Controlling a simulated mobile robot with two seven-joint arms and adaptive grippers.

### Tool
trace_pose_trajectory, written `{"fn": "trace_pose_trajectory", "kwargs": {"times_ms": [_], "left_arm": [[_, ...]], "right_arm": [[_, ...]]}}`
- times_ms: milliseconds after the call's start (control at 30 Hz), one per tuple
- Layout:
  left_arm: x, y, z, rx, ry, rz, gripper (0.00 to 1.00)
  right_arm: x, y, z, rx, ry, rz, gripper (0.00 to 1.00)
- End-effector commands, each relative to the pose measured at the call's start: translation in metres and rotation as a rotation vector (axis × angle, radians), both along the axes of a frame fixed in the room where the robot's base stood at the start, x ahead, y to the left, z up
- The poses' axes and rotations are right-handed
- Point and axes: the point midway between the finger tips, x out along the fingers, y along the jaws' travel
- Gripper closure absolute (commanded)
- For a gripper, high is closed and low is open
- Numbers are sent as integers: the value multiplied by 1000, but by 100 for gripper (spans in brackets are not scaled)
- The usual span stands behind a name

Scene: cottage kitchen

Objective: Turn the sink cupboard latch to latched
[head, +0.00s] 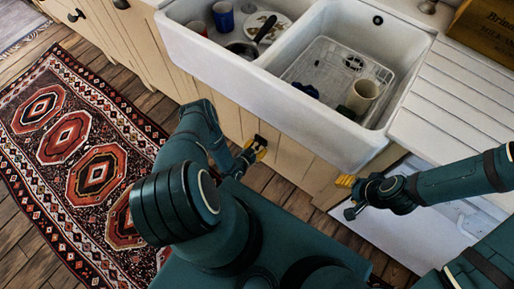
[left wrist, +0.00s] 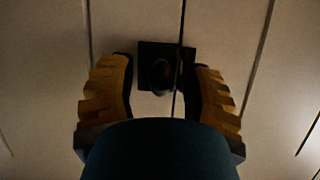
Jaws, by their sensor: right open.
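The sink cupboard latch (left wrist: 160,70) shows in the left wrist view as a dark square plate with a rounded knob, beside a dark vertical seam in the cream cupboard front (left wrist: 50,60). The knob looks upright; I cannot tell whether it is latched. My left gripper (left wrist: 163,84) is open, with one yellow ridged finger on each side of the latch and no clear contact. In the head view my left gripper (head: 258,146) is at the cupboard front below the sink, largely hiding the latch. My right gripper (head: 348,190) is open and empty, further right, below the sink's right corner.
The white double sink (head: 290,95) juts out above the cupboard and holds dishes, a rack and a beige cup (head: 362,96). A white appliance front (head: 425,220) stands at the right. A patterned rug (head: 80,150) lies on the wooden floor at left.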

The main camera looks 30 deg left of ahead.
Motion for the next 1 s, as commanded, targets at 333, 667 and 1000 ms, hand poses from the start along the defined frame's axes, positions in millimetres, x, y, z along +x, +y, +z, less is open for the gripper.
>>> {"fn": "trace_pose_trajectory", "kwargs": {"times_ms": [333, 667, 1000], "left_arm": [[0, 0, 0, 0, 0, 0, 100], [0, 1, 0, -93, 8, 1, 100], [-1, 0, -1, -99, 10, 1, 55]], "right_arm": [[0, 0, 0, 0, 0, 0, 51], [0, 0, 0, 0, 0, 0, 51], [0, 0, 0, 0, 0, 0, 51]]}}
